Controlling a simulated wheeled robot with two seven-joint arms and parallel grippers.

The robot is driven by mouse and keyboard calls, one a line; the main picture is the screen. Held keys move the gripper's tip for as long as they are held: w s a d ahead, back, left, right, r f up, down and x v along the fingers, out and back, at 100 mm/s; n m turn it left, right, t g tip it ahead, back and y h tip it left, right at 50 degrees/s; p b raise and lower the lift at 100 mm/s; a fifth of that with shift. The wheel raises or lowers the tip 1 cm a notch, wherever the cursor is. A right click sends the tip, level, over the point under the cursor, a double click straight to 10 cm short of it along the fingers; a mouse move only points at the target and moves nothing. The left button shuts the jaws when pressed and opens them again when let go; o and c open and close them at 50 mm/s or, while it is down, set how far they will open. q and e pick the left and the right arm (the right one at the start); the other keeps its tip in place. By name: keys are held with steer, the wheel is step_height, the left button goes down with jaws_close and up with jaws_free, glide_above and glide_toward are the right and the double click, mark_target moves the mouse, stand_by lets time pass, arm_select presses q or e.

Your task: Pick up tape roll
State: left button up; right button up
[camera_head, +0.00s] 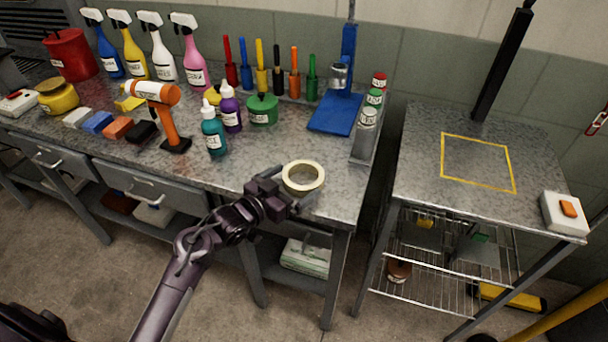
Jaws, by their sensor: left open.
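A cream-coloured tape roll (320,180) lies flat on the grey speckled worktop, near its front right corner. My left gripper (288,190) is open at the roll's left and front side, with its fingers close to the ring. The overlap hides whether a finger touches the roll or reaches into its hole. My right gripper is not in view.
The worktop (260,165) holds spray bottles, an orange drill (165,115), teal and purple bottles (213,132), a green tub (263,109) and a blue stand (335,113). A second table (430,190) with a yellow outlined square stands right, across a gap.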

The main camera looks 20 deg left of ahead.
mark_target(313, 166)
arm_select(q)
steer(key=x, duration=0.4)
steer(key=shift+p, duration=0.35)
steer(key=shift+w+d, duration=0.1)
steer(key=shift+w, duration=0.1)
steer(key=shift+s, duration=0.1)
steer(key=c, duration=0.8)
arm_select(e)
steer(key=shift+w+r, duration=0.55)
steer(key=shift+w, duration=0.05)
arm_select(q)
steer(key=shift+r, duration=0.6)
steer(key=shift+r+b, duration=0.4)
steer(key=shift+r, duration=9)
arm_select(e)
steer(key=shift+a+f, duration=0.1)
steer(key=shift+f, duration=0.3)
